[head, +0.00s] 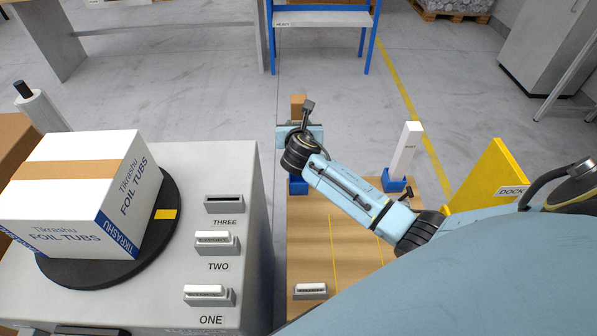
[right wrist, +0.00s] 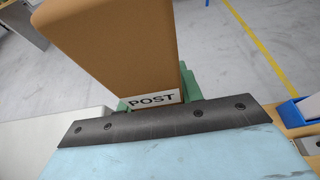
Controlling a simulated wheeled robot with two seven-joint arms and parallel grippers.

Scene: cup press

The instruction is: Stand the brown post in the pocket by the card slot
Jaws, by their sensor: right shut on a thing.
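The brown post (head: 298,102) stands out above my right gripper (head: 299,124) in the head view. In the right wrist view the post (right wrist: 110,45), labelled POST, fills the upper left between the green fingers of my right gripper (right wrist: 157,97), which is shut on it. A blue pocket (head: 298,187) shows on the wooden table just below the gripper, partly hidden by my arm. A second blue pocket (head: 393,182) at the right holds a white post (head: 406,149). A grey card slot (head: 310,291) sits at the table's near left. The post's lower end is hidden. My left gripper is out of view.
A grey console (head: 228,165) at the left bears a white box (head: 70,190) on a black turntable (head: 165,240) and slots labelled ONE, TWO and THREE. A yellow DOCK panel (head: 497,180) stands at the right. The middle of the wooden table (head: 345,265) is bare.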

